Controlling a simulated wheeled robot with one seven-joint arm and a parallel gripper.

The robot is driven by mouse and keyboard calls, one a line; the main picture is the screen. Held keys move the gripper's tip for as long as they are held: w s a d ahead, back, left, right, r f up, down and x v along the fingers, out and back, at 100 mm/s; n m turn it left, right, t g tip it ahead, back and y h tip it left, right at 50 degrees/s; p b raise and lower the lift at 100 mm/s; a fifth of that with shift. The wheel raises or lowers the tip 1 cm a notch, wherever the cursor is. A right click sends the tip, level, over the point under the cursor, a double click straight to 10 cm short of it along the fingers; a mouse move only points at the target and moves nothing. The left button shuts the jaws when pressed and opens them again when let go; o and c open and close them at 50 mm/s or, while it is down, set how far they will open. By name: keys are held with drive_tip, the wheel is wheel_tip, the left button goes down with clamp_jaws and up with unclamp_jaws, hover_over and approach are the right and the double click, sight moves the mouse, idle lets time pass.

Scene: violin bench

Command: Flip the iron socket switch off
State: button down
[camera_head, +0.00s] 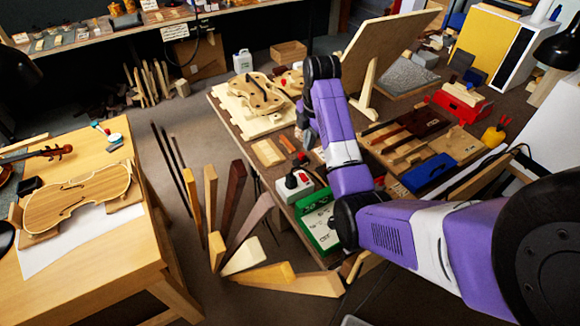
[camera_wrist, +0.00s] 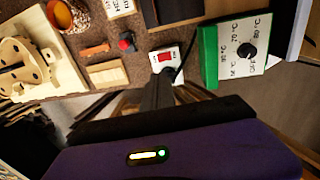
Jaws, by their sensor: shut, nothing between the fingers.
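The iron socket is a small white box with a red rocker switch (camera_wrist: 165,57) and dark lettering in the wrist view. A dark cable runs by its right side. In the head view the white socket box (camera_head: 294,187) sits at the left edge of the right-hand bench. My gripper (camera_wrist: 161,76) has its dark fingers together and empty, with the tips just below the switch in the wrist picture. I cannot tell whether they touch the box. In the head view my gripper is at the end of the purple arm, and its fingertips are hard to make out.
A green box with a white face and black dial (camera_wrist: 246,50) stands right of the socket. A wood block (camera_wrist: 108,73), a red-topped dark knob (camera_wrist: 126,42) and a violin body in a wooden form (camera_wrist: 22,68) lie left. Wood pieces (camera_head: 244,258) stand below the bench edge.

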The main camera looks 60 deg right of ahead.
sight(303, 175)
drive_tip(key=shift+s, duration=0.15)
drive_tip(key=f, duration=0.4)
drive_tip(key=w+f+p, duration=0.1)
drive_tip(key=f, duration=0.8)
drive_tip(key=shift+w+d+f+p, duration=0.35)
drive_tip(key=shift+d+f+p, duration=0.05)
